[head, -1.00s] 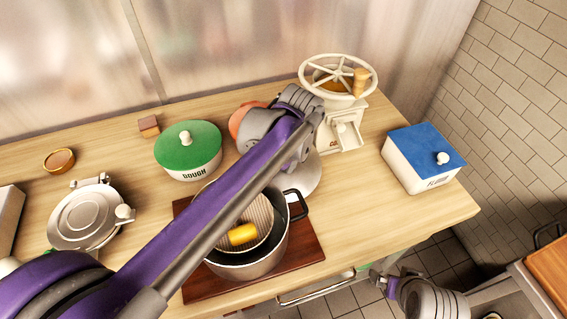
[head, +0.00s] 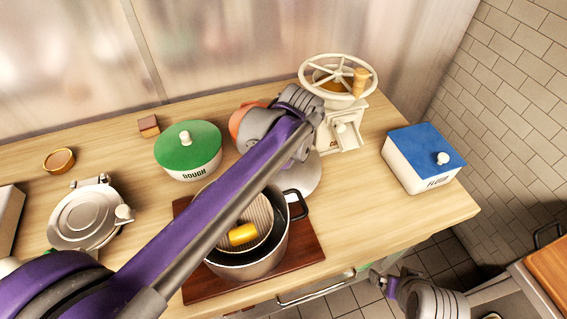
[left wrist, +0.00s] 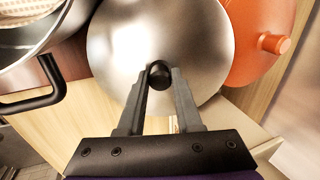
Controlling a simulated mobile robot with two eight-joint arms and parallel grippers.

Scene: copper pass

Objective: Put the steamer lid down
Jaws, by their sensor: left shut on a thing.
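The steamer lid (left wrist: 130,40) is a shiny metal dome with a dark knob, large in the left wrist view. My left gripper (left wrist: 159,82) is shut on that knob. In the head view the lid's pale edge (head: 306,180) shows below my left forearm, between the pot and the mill; the arm hides most of it. Whether the lid touches the counter I cannot tell. The steamer pot (head: 285,243) stands uncovered on a dark red board, with a yellow piece (head: 243,235) in its ribbed insert. My right gripper (head: 384,283) is low at the lower right, its jaws too small to read.
A green-lidded dough tub (head: 188,148), an orange pot (left wrist: 255,45), a white hand-wheel mill (head: 340,125) and a blue-lidded flour box (head: 420,160) surround the lid. A round metal press (head: 88,215) stands at left. Bare counter (head: 370,215) lies right of the board.

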